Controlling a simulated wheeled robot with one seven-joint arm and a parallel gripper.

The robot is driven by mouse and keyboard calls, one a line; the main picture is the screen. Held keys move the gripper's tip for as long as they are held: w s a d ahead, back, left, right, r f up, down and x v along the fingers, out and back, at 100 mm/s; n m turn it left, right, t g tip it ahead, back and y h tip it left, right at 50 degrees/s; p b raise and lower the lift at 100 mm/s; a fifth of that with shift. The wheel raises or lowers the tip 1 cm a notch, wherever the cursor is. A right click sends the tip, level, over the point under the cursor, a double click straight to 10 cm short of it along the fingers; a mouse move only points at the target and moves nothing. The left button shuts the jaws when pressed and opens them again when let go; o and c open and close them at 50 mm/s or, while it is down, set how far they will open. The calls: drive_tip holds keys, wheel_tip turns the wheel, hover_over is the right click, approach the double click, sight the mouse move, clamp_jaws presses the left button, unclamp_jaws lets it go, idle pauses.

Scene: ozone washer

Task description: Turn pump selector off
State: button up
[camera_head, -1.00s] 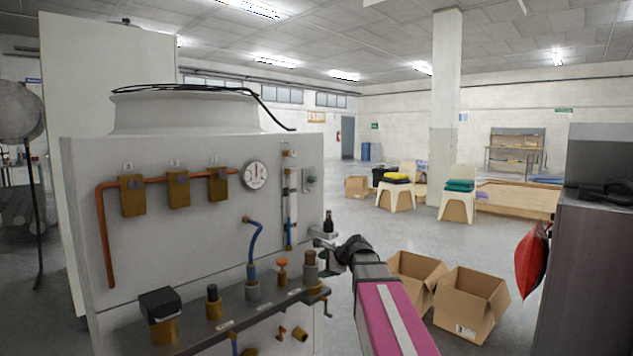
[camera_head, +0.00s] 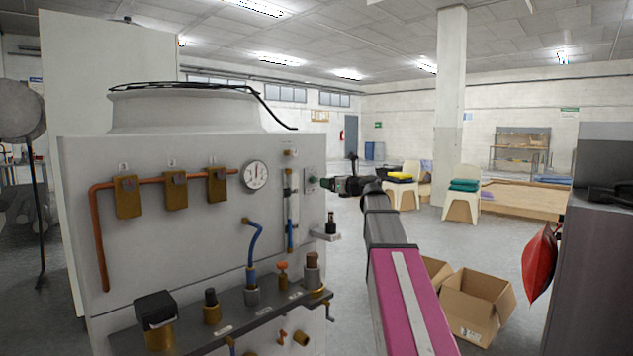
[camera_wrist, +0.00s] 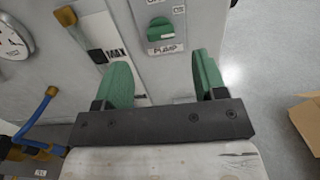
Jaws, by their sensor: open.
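The pump selector is a green knob (camera_wrist: 160,29) on a pale plate labelled "PUMP" on the washer's panel, seen in the wrist view above and between my fingertips. In the head view its plate (camera_head: 310,180) is at the panel's right edge, beside the gauge tube. My gripper (camera_wrist: 163,72) is open, with its two green fingers apart and nothing between them. In the head view my gripper (camera_head: 325,184) is at the height of the selector plate, just right of it. I cannot tell whether a fingertip touches the panel.
A round gauge (camera_head: 256,175), a vertical tube (camera_head: 290,210) and copper pipe (camera_head: 98,240) are on the washer's front (camera_head: 180,240). A ledge with several valves (camera_head: 283,275) juts out below. A small shelf with a dark bottle (camera_head: 331,224) sits under my gripper.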

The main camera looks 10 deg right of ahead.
sight(316, 180)
drive_tip(key=x, duration=0.7)
drive_tip(key=shift+w+a, duration=0.25)
drive_tip(key=shift+w, duration=0.05)
drive_tip(key=c, duration=0.9)
